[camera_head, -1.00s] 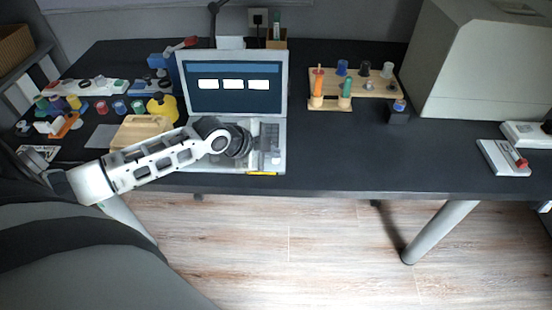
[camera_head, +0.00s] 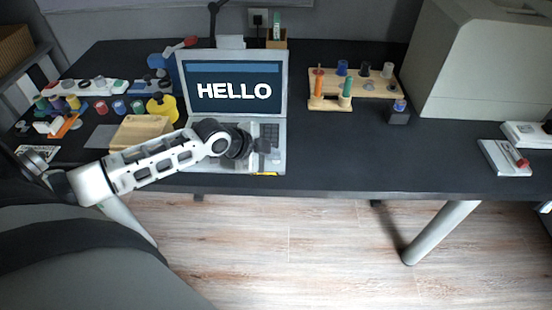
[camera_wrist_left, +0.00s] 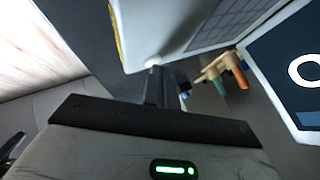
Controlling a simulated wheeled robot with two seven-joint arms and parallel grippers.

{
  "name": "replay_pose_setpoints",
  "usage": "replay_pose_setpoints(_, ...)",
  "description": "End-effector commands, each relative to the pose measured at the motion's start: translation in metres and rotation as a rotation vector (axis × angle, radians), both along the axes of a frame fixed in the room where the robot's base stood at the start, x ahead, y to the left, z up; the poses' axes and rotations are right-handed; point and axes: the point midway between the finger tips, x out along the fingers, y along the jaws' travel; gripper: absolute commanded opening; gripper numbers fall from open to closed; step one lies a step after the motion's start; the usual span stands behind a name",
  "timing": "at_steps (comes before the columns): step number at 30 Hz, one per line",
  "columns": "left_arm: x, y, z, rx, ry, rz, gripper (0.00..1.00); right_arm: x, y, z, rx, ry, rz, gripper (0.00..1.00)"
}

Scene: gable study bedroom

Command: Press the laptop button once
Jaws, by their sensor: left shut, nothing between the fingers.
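The open laptop (camera_head: 233,120) stands on the dark desk, its screen (camera_head: 234,90) reading HELLO in large white letters. My left gripper (camera_head: 262,146) is over the right part of the laptop's base, with its fingers shut and empty. In the left wrist view the shut fingers (camera_wrist_left: 156,82) point at a small white round button (camera_wrist_left: 153,61) near the edge of the laptop's base (camera_wrist_left: 185,25). The fingertips are at or just above the button; I cannot tell whether they touch. My arm hides part of the keyboard in the head view. My right gripper is not in view.
A wooden peg rack (camera_head: 330,103) stands right of the laptop. A wooden block (camera_head: 141,130), a yellow object (camera_head: 162,108) and several small coloured items are left of it. A large beige box (camera_head: 480,65) is at the right.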

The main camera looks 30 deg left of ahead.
Motion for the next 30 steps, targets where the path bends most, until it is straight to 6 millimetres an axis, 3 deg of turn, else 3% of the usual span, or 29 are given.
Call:
replay_pose_setpoints(10, 0.0, 0.0, 0.016, 0.001, 0.001, 0.0, 0.0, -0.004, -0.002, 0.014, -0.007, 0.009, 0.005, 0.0)
replay_pose_setpoints(22, 0.0, 0.0, 0.017, 0.001, 0.001, 0.0, 0.0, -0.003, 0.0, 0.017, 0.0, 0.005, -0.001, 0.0)
replay_pose_setpoints(30, 0.0, 0.0, 0.042, 0.002, 0.0, -0.001, 0.0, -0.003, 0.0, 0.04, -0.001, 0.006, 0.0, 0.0)
